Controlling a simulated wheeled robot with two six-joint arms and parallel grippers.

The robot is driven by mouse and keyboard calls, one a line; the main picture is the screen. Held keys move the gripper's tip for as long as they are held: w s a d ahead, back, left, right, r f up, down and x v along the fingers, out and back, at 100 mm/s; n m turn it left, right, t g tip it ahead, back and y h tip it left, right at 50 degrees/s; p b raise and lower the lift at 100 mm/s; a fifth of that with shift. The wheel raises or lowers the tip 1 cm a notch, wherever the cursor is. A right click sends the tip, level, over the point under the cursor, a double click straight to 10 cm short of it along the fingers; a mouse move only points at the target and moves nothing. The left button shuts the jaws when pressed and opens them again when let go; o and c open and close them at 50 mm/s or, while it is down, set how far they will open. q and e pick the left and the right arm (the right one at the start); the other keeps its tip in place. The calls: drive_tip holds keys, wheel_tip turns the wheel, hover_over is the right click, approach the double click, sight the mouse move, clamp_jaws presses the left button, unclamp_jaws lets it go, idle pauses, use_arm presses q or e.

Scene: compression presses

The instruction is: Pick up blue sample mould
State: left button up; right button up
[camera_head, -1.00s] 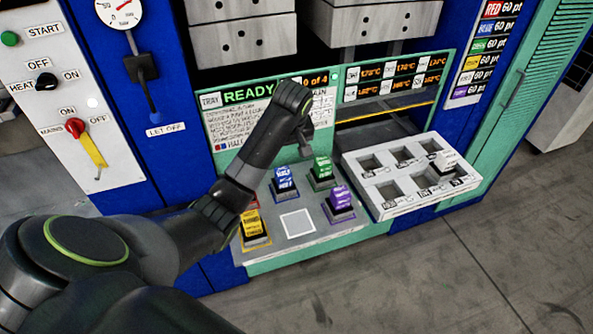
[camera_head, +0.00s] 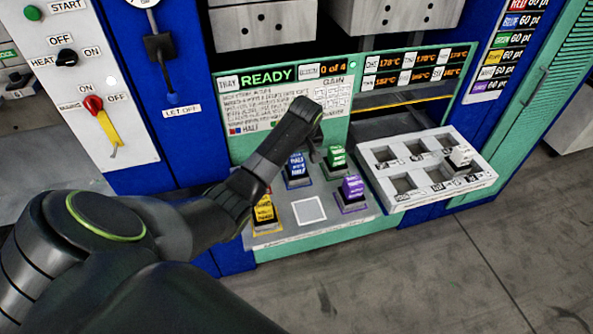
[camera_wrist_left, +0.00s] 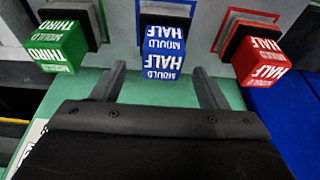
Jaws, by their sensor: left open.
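The blue sample mould (camera_head: 296,167), a small block marked HALF MOULD, stands on the grey tray plate beneath the READY panel. In the left wrist view the blue mould (camera_wrist_left: 163,42) lies between the two fingers of my left gripper (camera_wrist_left: 158,70). The fingers are open and spread on either side of it, with visible gaps. In the head view my left gripper (camera_head: 316,152) hangs just right of and behind the blue mould, partly hidden by its own wrist. My right gripper is not in view.
The green mould (camera_wrist_left: 58,46) and red mould (camera_wrist_left: 262,60) stand close on either side of the blue one. Yellow (camera_head: 264,209) and purple (camera_head: 352,190) moulds stand nearer the front. A white compartment tray (camera_head: 404,197) is to the right. The READY panel (camera_head: 275,100) rises behind.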

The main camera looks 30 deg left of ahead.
sight(297, 157)
use_arm(q)
drive_tip(key=shift+w+a+f, duration=0.1)
drive_tip(key=shift+f, duration=0.45)
drive_tip(key=p+x, duration=0.1)
drive_tip(key=x, duration=0.2)
drive_tip(key=shift+a+f, duration=0.15)
drive_tip(key=shift+f, duration=0.45)
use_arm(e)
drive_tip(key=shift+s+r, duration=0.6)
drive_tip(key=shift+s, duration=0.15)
use_arm(q)
clamp_jaws()
drive_tip(key=shift+w+r, duration=0.1)
drive_tip(key=shift+r, duration=0.05)
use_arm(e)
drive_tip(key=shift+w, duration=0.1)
